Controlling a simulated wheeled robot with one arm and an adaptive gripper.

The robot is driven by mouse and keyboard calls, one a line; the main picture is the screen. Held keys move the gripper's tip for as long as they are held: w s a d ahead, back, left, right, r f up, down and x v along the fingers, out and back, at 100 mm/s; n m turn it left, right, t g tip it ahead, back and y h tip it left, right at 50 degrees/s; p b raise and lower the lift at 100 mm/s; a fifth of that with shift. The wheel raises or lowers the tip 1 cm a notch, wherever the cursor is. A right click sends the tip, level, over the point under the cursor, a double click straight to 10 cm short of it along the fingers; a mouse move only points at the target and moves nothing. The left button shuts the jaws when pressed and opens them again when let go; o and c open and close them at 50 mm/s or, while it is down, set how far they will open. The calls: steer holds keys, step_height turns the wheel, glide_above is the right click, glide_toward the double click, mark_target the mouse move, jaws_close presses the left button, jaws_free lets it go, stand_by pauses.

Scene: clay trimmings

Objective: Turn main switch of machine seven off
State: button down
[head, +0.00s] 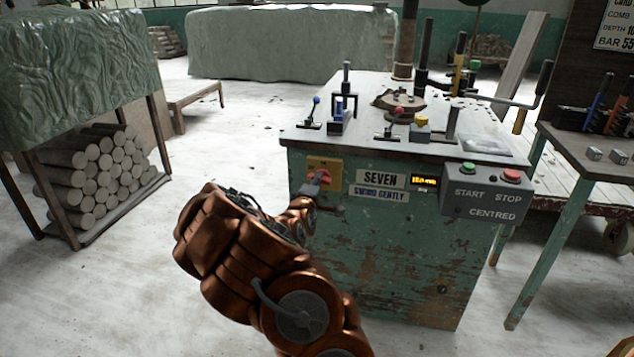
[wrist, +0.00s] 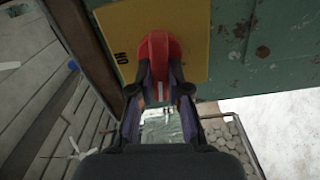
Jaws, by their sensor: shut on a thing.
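Machine seven (head: 400,240) is a worn green cabinet with a "SEVEN" plate. Its main switch (head: 319,177) is a red handle on a yellow plate (head: 328,164) at the upper left of the front. In the wrist view the red switch handle (wrist: 158,52) stands out from the yellow plate (wrist: 205,25), with "ON" lettered to the left of the handle. My gripper (wrist: 160,85) is shut on the handle, one finger on each side. In the head view my gripper (head: 310,190) reaches the switch from the left front and partly hides it.
A grey box with a green START button (head: 468,168) and red STOP button (head: 511,176) is at the right of the front. Levers (head: 345,92) stand on the machine top. A rack of clay rolls (head: 95,170) is at left, a side table (head: 590,165) at right.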

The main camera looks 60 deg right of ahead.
steer(key=shift+f+n, duration=0.1)
steer(key=shift+n, duration=0.7)
steer(key=c, duration=1.1)
jaws_free()
steer(key=shift+a, duration=0.1)
steer(key=shift+v, duration=3.65)
